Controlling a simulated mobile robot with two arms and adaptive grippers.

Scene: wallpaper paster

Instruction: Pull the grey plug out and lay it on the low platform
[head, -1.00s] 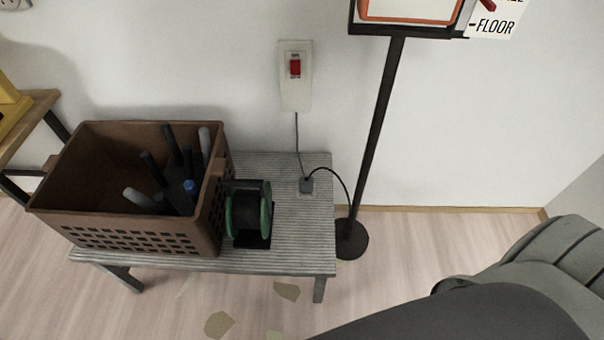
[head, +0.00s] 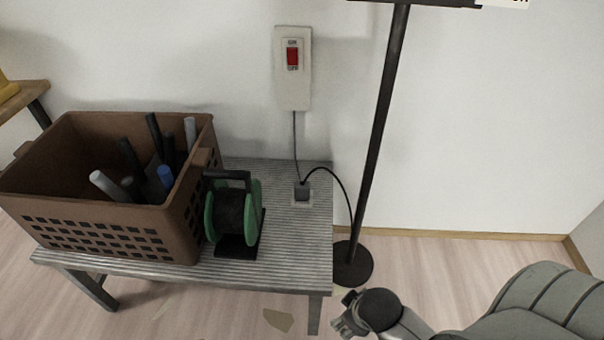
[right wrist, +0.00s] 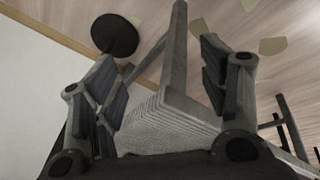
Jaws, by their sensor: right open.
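The grey plug (head: 302,191) sits upright on a small plate near the right back of the low platform (head: 288,240), a ribbed grey bench. A black cord arcs from the plug toward the stand pole. My right gripper (head: 345,318) is at the lower right of the head view, in front of the pole's base and right of the platform. In the right wrist view its two fingers (right wrist: 165,85) are apart with nothing between them, and the platform (right wrist: 165,125) shows beyond them. The plug cannot be made out there. My left gripper is not in view.
A brown crate (head: 110,222) holding several tools and a green cable reel (head: 232,215) fill the platform's left and middle. A dark pole (head: 380,130) on a round base (head: 352,265) stands just right of it. A wall switch (head: 293,65) hangs above.

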